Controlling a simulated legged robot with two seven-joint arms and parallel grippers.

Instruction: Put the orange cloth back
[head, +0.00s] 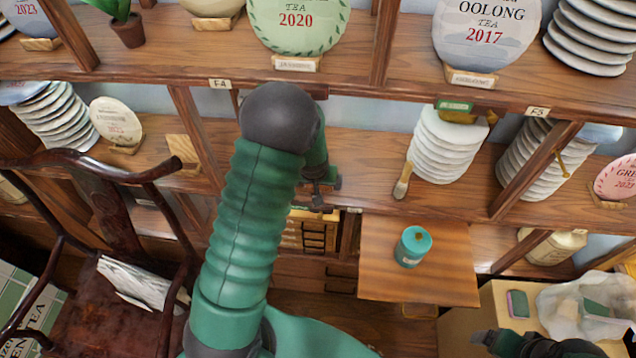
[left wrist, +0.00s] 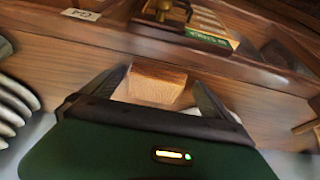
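I cannot clearly make out an orange cloth in either view. A small ochre-brown item (head: 458,116) lies at the top of a stack of white wrapped cakes (head: 440,150); I cannot tell what it is. My left gripper (head: 322,200) hangs at the front of the middle shelf, left of that stack. In the left wrist view its two dark fingers (left wrist: 160,88) are spread apart, with a pale wooden block (left wrist: 155,82) showing between them; contact is not visible. My right gripper (head: 500,345) is at the bottom right, its fingers unclear.
A brush (head: 403,181) leans at the shelf edge. A teal tin (head: 412,246) stands on a wooden pull-out board (head: 425,285). A dark wooden chair (head: 110,225) is at the left. At the right are a box with a plastic bag (head: 590,305) and more cake stacks (head: 545,160).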

